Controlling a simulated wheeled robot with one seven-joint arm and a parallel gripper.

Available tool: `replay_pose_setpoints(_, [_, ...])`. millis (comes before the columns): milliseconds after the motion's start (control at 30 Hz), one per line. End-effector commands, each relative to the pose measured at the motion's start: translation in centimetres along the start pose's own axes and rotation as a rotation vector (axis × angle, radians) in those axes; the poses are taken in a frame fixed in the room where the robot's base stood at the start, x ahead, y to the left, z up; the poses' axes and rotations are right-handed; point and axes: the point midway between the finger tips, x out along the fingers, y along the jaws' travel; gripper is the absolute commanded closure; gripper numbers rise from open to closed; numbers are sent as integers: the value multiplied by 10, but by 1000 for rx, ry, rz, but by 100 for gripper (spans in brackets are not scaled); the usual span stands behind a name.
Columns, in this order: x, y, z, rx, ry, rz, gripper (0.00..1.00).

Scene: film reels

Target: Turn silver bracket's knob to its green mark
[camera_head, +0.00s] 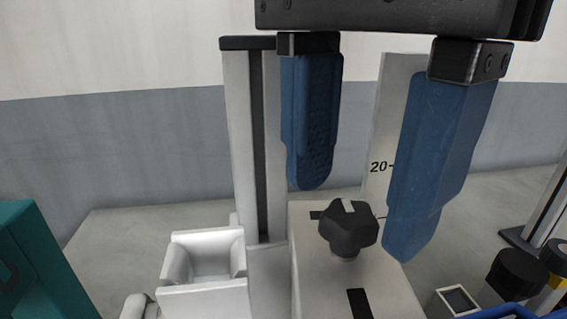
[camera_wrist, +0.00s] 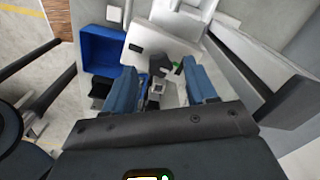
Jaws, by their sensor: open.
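A black lobed knob (camera_head: 348,232) with a white pointer stripe sits on a pale grey bracket block (camera_head: 315,290). The stripe is on the knob's top, towards the back. Black marks lie on the block behind and in front of the knob.
A slotted upright (camera_head: 241,140) and a plate marked 20 (camera_head: 381,150) stand behind the knob. A white open box (camera_head: 203,300) is at left, a teal box (camera_head: 40,265) farther left. Another black knob (camera_head: 519,272) is at right. The wrist view shows a blue tray (camera_wrist: 98,35).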

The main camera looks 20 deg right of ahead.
Motion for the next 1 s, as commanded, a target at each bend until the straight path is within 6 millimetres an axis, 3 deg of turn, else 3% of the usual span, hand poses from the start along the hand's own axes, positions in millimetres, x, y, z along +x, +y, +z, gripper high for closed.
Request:
replay_pose_setpoints(200, [-37, -1, 0, 3, 0, -3, 43])
replay_pose_setpoints(400, [-60, 0, 0, 1, 0, 0, 43])
replay_pose_setpoints(1000, [-65, 0, 0, 1, 0, 0, 43])
